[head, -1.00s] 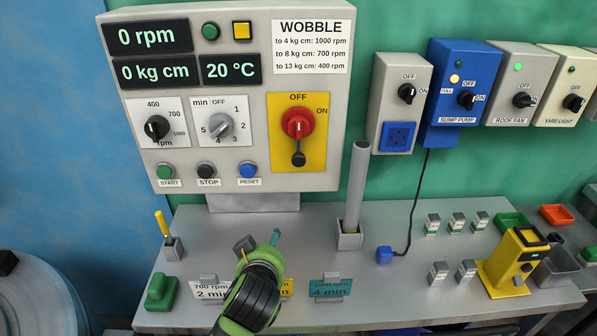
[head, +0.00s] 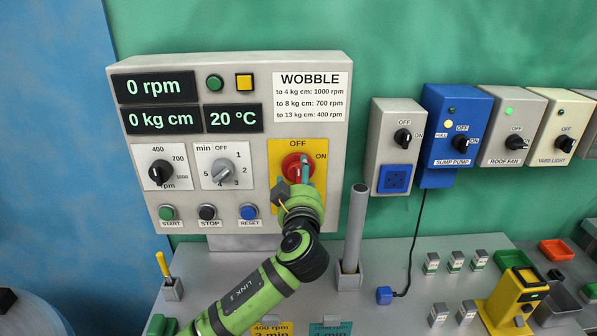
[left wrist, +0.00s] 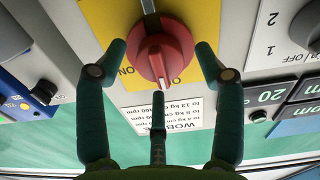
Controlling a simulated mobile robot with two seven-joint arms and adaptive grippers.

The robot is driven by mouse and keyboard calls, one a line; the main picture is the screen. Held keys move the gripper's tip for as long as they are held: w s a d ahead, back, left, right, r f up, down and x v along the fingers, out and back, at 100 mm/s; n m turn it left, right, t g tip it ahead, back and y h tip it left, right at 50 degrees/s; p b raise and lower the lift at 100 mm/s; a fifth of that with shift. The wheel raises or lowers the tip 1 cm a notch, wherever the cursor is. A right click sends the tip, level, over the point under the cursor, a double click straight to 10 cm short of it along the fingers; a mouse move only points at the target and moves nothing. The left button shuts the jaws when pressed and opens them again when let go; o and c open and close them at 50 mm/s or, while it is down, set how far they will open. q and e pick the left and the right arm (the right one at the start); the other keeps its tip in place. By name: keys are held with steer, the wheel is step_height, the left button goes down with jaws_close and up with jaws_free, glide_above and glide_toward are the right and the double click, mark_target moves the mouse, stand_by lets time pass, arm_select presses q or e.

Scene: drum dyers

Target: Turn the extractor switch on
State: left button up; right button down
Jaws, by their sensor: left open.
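The red rotary switch (head: 291,163) sits on a yellow plate (head: 318,172) marked OFF at the top and ON to the right, on the grey control panel (head: 235,165). In the left wrist view, which is upside down, the red knob (left wrist: 160,55) has its white mark on the OFF side. My left gripper (head: 297,178) is at the switch. In the left wrist view its open fingers (left wrist: 161,50) stand on both sides of the knob with gaps visible, and a third finger is below it. In the head view the gripper hides the switch's lower part. My right gripper is not in view.
Left of the switch are two dials and the START, STOP and RESET (head: 249,212) buttons. A grey upright tube (head: 355,230) stands close to the right of my left arm. Several smaller switch boxes, including the blue sump pump box (head: 452,120), hang further right.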

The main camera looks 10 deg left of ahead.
arm_select(q)
steer(key=shift+w+a, duration=0.1)
steer(key=shift+w, duration=0.2)
steer(key=c, duration=1.1)
steer(key=shift+c, duration=0.3)
